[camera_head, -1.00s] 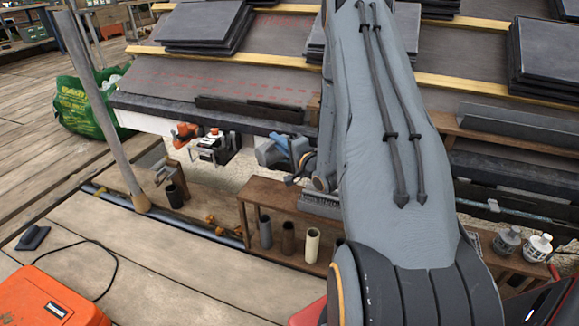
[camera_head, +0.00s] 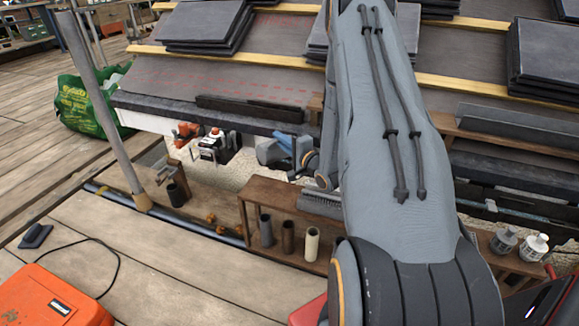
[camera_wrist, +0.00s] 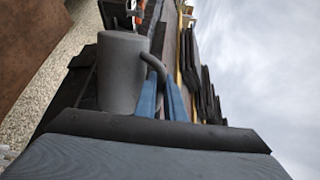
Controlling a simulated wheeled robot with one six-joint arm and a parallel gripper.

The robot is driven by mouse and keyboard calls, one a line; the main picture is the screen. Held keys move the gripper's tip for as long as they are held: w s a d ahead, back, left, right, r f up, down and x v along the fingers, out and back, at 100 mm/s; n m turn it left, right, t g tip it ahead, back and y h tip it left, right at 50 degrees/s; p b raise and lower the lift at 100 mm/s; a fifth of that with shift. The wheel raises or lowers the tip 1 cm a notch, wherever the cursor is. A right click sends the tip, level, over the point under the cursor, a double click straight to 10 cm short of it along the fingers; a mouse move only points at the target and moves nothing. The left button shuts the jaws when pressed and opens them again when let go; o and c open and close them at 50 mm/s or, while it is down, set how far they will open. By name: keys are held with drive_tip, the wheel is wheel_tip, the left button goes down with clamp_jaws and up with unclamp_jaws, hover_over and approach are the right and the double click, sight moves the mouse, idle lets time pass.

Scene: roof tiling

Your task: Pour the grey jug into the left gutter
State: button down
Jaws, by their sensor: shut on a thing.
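The grey jug (camera_wrist: 122,78) is in the wrist view, with its curved handle on the right. The blue fingers of my gripper (camera_wrist: 166,100) are shut on the handle. In the head view the jug (camera_head: 268,153) hangs in front of the wall just below the dark roof edge, and looks tipped well over on its side. My gripper (camera_head: 303,149) is at its right, partly hidden by my arm. The left gutter seems to be the dark channel (camera_head: 250,108) on the roof edge, above and slightly left of the jug. I see no liquid.
An orange-and-white tool (camera_head: 212,147) is against the wall left of the jug. Below is a wooden shelf (camera_head: 270,188) with several tubes. A grey pole (camera_head: 95,95) stands at left. A second channel (camera_head: 525,125) lies at right. Tile stacks lie above.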

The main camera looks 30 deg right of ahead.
drive_tip(key=shift+d+f+m, duration=0.1)
drive_tip(key=shift+d+m, duration=0.2)
